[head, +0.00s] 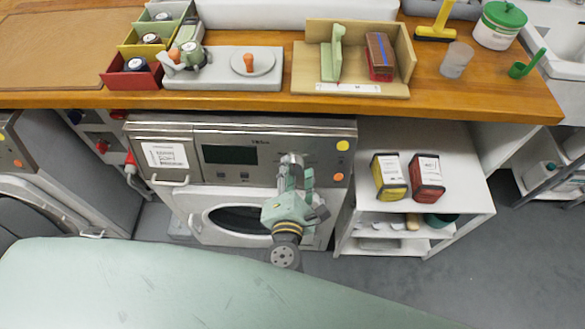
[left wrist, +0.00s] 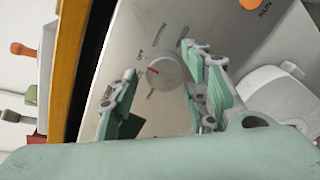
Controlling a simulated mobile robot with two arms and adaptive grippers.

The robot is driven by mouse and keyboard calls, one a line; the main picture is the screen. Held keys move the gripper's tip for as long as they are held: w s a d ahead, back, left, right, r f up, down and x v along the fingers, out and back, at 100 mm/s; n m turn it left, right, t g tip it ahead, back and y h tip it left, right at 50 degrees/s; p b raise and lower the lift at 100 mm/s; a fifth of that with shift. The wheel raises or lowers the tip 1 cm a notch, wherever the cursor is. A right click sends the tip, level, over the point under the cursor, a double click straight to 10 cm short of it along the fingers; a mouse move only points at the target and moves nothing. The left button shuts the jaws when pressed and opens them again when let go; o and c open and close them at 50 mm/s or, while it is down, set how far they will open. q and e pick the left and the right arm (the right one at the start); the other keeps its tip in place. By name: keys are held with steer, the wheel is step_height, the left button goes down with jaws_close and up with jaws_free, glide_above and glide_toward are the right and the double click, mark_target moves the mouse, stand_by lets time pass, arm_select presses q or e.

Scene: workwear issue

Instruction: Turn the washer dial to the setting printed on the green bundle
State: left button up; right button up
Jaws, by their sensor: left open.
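The washer (head: 255,140) stands under the wooden counter, with a dark display on its panel. Its round pale dial (left wrist: 170,74) shows in the left wrist view, with a red mark on its left side and small printed labels around it that I cannot read surely. My left gripper (head: 294,176) is open in front of the panel. In the left wrist view its green fingers lie on either side of the dial; I cannot tell whether they touch it. A green upright piece (head: 332,58), possibly the green bundle, stands on the counter's wooden stand; no print on it is readable. My right gripper is not in view.
A printed white card (head: 164,155) is on the washer's front left. An orange button (head: 338,177) marked RUN sits on the panel. A shelf (head: 450,190) at right carries a yellow tin (head: 390,177) and a red tin (head: 427,177). A pale green board (head: 150,285) fills the foreground.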

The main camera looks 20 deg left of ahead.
arm_select(q)
steer(key=shift+w+a+f, duration=0.15)
steer(key=shift+w, duration=0.25)
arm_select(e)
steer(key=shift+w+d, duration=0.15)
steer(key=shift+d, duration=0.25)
arm_select(q)
steer(key=shift+c, duration=0.4)
